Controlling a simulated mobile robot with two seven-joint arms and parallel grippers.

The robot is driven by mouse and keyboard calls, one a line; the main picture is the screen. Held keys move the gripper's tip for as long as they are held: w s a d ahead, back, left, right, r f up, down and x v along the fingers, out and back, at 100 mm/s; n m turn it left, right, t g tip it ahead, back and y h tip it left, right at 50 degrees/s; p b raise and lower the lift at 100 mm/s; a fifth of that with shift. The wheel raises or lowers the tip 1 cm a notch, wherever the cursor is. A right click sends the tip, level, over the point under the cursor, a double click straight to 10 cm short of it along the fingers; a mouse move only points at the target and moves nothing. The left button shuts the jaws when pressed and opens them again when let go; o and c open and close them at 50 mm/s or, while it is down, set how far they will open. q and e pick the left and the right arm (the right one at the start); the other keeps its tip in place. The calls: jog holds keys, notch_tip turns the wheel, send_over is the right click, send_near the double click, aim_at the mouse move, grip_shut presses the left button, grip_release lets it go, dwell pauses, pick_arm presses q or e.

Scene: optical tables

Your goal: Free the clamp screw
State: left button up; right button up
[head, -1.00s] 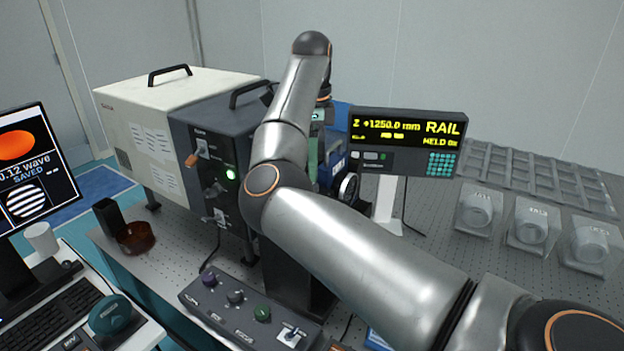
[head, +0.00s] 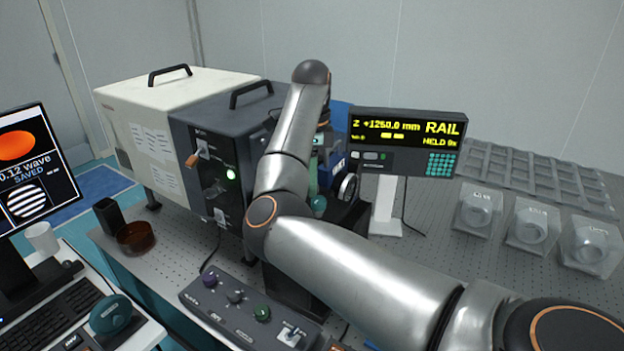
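My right arm reaches in from the lower right, bends up and then drops behind its own forearm. My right gripper (head: 321,145) is mostly hidden there, above a blue and dark unit (head: 338,158) beside the dark grey housing. Its fingers cannot be made out, nor whether they touch anything. A small teal knob (head: 318,204) shows low on that unit, just right of my forearm; I cannot tell whether it is the clamp screw. A round black-and-white dial or wheel (head: 347,188) is right of it. My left gripper is not in view.
The readout (head: 408,141) shows Z +1250.0 mm and RAIL. The white and dark grey instrument housing (head: 208,130) stands left of my arm. A control box (head: 240,308) with knobs is in front. Several clear-covered parts (head: 531,228) and a grey rack (head: 540,172) are right.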

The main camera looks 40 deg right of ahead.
grip_shut()
